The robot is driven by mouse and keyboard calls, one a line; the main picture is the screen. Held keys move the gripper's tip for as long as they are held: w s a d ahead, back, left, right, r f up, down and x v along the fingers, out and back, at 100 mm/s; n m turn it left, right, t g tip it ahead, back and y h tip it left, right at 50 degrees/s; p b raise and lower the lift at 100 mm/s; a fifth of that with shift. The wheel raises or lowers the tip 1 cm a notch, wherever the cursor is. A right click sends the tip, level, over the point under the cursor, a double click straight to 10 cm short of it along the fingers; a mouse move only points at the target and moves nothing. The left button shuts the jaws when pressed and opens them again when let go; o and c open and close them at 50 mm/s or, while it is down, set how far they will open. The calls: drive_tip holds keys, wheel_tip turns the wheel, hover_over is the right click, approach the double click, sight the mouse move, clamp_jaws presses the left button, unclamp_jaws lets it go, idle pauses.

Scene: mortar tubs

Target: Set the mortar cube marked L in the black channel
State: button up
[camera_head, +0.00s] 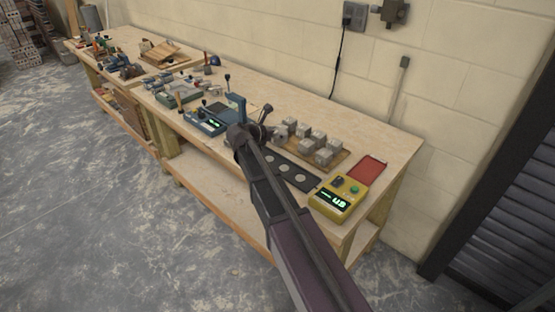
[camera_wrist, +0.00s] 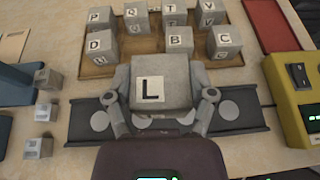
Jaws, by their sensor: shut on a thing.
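The grey mortar cube marked L (camera_wrist: 162,80) is between the two fingers of my gripper (camera_wrist: 162,98) in the wrist view, its L label facing the camera. My gripper is shut on it. The black channel (camera_wrist: 252,112) runs left to right behind and below the cube, with pale round discs along it; the cube and fingers hide its middle. In the head view my gripper (camera_head: 266,131) is over the bench near the left end of the black channel (camera_head: 311,185). I cannot tell whether the cube touches the channel.
A brown tray (camera_wrist: 92,70) behind holds several lettered grey cubes (camera_wrist: 180,40). A yellow meter box (camera_head: 337,198) stands at the channel's right end, near a red mat (camera_head: 367,170). A blue device (camera_head: 206,123) and small grey blocks (camera_wrist: 45,111) are at the left.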

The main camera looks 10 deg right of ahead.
drive_tip(key=shift+w+d, duration=0.15)
drive_tip(key=shift+d, duration=0.05)
idle(0.3)
drive_tip(key=s+f+b, duration=0.2)
drive_tip(key=s, duration=0.5)
drive_tip(key=s+f+b, duration=0.2)
drive_tip(key=s, duration=0.5)
drive_tip(key=shift+a+f+n+t+b, duration=0.25)
drive_tip(key=shift+a+n+t+b, duration=0.05)
drive_tip(key=shift+a, duration=0.05)
drive_tip(key=w, duration=0.5)
drive_tip(key=w+a+f+b, duration=0.1)
drive_tip(key=w, duration=0.3)
drive_tip(key=w+a, duration=0.1)
drive_tip(key=w, duration=0.4)
drive_tip(key=shift+w+f, duration=0.2)
drive_tip(key=shift+w, duration=0.1)
